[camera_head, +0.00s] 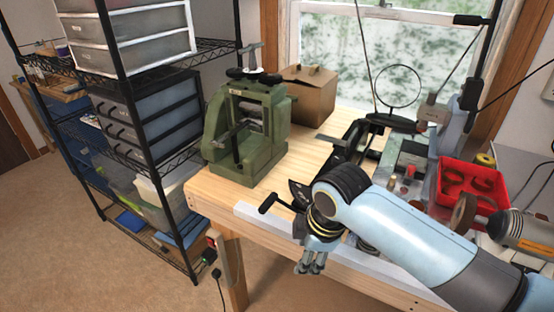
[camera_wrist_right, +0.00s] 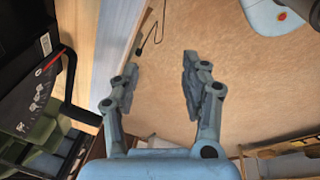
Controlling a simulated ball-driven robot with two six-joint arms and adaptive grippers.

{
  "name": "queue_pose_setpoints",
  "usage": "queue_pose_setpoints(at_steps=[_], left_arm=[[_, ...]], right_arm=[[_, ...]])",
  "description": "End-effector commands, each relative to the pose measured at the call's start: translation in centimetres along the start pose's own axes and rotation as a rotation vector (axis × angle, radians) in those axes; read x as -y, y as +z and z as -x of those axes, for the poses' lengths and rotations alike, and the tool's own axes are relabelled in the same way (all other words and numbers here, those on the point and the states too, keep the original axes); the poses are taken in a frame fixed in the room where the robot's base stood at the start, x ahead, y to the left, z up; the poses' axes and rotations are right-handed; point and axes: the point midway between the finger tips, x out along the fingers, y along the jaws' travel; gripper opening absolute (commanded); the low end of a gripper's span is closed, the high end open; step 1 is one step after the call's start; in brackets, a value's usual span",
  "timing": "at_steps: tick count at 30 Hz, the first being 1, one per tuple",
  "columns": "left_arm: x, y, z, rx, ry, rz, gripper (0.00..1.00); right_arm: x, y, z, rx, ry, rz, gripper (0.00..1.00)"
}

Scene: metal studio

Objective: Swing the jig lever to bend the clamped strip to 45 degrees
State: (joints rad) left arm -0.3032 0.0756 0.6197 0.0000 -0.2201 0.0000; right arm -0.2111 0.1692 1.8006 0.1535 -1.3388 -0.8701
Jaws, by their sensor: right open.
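The jig is partly hidden behind my right arm. Its dark plate with pale scale marks and a red mark (camera_wrist_right: 28,103) shows at the left of the right wrist view, and its edge (camera_head: 298,192) shows in the head view. The lever's black handle (camera_head: 268,203) sticks out over the table's front edge, left of my right gripper; in the wrist view the lever (camera_wrist_right: 68,82) is left of the fingers. My right gripper (camera_head: 311,268) is open and empty, pointing down in front of the table edge (camera_wrist_right: 160,78), apart from the lever. I cannot make out the clamped strip. My left gripper is not in view.
A green rolling machine (camera_head: 247,135) stands on the wooden table (camera_head: 212,188) at the left, with a cardboard box (camera_head: 308,95) behind it. A red tray (camera_head: 470,182) and a grinder (camera_head: 522,228) are at the right. A wire shelf (camera_head: 130,120) stands left. The floor before the table is clear.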

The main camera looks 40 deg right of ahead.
Motion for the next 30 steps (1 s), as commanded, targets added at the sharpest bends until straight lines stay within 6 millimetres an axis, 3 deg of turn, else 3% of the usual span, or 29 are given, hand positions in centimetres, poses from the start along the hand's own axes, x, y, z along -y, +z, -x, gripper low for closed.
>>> queue_pose_setpoints(at_steps=[1,9,15,19,22,30], left_arm=[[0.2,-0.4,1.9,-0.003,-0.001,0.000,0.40],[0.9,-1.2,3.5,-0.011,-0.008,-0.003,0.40],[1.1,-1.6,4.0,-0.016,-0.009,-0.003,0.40],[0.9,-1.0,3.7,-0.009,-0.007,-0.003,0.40],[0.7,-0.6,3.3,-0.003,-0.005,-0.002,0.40],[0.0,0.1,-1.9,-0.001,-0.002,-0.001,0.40]], right_arm=[[-2.3,-1.7,3.0,-0.016,0.007,0.118,0.46],[-9.8,-5.8,5.2,-0.069,-0.021,0.758,0.46],[-12.6,-7.2,6.3,-0.100,-0.021,1.007,0.46],[-12.7,-7.4,5.1,-0.106,-0.023,1.041,0.46],[-12.5,-7.6,3.2,-0.107,-0.024,1.042,0.46],[-12.2,-7.8,-1.4,-0.105,-0.020,1.042,0.46]])
